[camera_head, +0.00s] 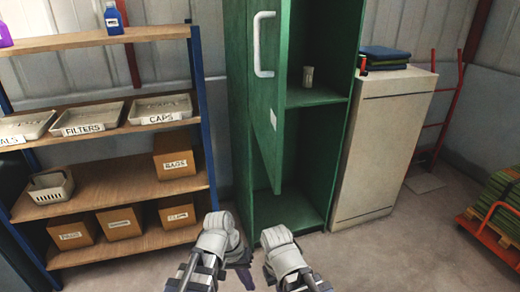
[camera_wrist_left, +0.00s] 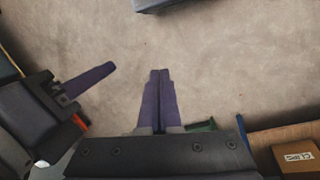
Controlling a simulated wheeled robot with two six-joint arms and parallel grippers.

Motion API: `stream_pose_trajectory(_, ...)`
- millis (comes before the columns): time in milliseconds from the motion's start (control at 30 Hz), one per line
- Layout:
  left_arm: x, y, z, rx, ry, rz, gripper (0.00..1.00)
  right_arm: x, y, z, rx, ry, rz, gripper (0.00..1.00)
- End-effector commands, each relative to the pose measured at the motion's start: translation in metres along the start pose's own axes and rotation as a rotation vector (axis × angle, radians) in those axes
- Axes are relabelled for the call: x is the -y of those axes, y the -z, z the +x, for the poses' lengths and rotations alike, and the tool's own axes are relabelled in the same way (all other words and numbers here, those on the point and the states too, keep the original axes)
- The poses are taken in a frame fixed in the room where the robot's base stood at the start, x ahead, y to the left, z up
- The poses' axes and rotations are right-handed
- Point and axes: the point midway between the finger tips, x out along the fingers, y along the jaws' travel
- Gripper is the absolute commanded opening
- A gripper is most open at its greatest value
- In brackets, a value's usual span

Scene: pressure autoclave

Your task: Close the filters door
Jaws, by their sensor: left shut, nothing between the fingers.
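A tall green cabinet (camera_head: 335,150) stands in the middle of the head view. Its green door (camera_head: 265,110), with a white handle (camera_head: 264,44) and a partly seen white label, hangs open toward me at the cabinet's left side. A small pale cylinder (camera_head: 308,77) stands on the inner shelf. My left gripper (camera_head: 241,276) is low in front of the cabinet, pointing down, apart from the door; its purple fingers (camera_wrist_left: 160,75) are together and empty in the left wrist view. My right gripper (camera_wrist_left: 100,72) shows one purple finger there; its opening cannot be made out.
A wooden rack (camera_head: 110,165) with labelled trays and cardboard boxes stands left. A beige cabinet (camera_head: 385,145) with folded cloths (camera_head: 384,57) stands right of the green one. A red cart (camera_head: 490,240) is at far right. The floor in front of the beige cabinet is clear.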

Motion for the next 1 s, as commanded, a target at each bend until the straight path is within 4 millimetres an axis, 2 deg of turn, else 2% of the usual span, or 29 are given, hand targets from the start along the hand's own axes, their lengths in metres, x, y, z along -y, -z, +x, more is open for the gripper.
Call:
stream_pose_trajectory(33,-0.004,0.004,-0.013,-0.003,-0.041,-0.016,0.0,-0.001,-0.001,-0.01,0.0,0.0,0.0,0.0)
stream_pose_trajectory(267,-0.02,0.021,-0.06,-0.029,-0.265,-0.075,0.0,-0.003,-0.002,-0.036,0.0,0.0,0.0,0.0)
stream_pose_trajectory(367,-0.027,0.032,-0.092,-0.051,-0.392,-0.102,0.0,-0.005,-0.003,-0.051,0.0,0.0,0.0,0.0)
stream_pose_trajectory(467,-0.031,0.046,-0.14,-0.09,-0.554,-0.133,0.0,-0.007,-0.004,-0.072,0.0,0.0,0.0,0.0)
stream_pose_trajectory(600,-0.027,0.066,-0.233,-0.179,-0.832,-0.164,0.0,-0.01,-0.006,-0.104,0.0,0.0,0.001,0.0)
stream_pose_trajectory(733,-0.014,0.074,-0.307,-0.266,-1.043,-0.165,0.0,-0.012,-0.007,-0.125,0.0,0.0,0.001,0.0)
stream_pose_trajectory(800,-0.006,0.075,-0.336,-0.303,-1.124,-0.16,0.0,-0.013,-0.008,-0.132,0.0,0.0,0.001,0.0)
stream_pose_trajectory(900,0.002,0.075,-0.364,-0.342,-1.2,-0.151,0.0,-0.013,-0.008,-0.138,0.0,0.0,0.001,0.0)
stream_pose_trajectory(1000,0.007,0.074,-0.376,-0.361,-1.238,-0.145,0.0,-0.013,-0.008,-0.139,0.0,0.0,0.001,0.0)
